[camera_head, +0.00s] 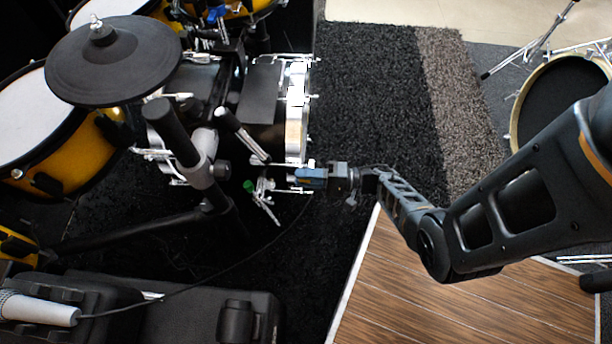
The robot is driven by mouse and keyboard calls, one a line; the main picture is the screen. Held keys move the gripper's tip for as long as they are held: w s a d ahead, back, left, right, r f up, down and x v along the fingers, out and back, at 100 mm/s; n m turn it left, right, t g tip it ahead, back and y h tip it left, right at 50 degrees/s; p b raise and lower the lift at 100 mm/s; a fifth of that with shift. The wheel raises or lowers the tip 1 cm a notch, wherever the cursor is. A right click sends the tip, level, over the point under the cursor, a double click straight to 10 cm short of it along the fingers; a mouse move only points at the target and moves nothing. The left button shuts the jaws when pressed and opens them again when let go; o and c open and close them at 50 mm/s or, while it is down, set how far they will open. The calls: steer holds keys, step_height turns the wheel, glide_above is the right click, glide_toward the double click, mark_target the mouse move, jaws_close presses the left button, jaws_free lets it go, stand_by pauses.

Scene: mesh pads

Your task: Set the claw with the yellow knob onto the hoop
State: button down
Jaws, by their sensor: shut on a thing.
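My gripper (308,178) is at the middle of the view, at the lower right side of the drum with the silver hoop (297,130). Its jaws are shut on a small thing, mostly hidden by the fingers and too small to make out. I cannot see a yellow knob clearly. The fingertips are close to the lower end of the hoop; I cannot tell whether they touch it. A green knob (249,186) with silver metal parts shows to the left of my gripper.
A black cymbal pad (113,60) and yellow drums (75,150) stand at the left. Dark stand tubes (172,132) run close to the drum. A microphone (38,309) lies lower left. Black carpet (375,90) is clear right of the hoop. Wooden floor (430,310) is lower right.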

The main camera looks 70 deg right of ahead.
steer(key=shift+d+r, duration=0.15)
steer(key=shift+r, duration=0.1)
steer(key=c, duration=1.2)
jaws_free()
steer(key=b+v, duration=0.1)
steer(key=v, duration=0.6)
steer(key=shift+s+d, duration=0.1)
steer(key=shift+s, duration=0.25)
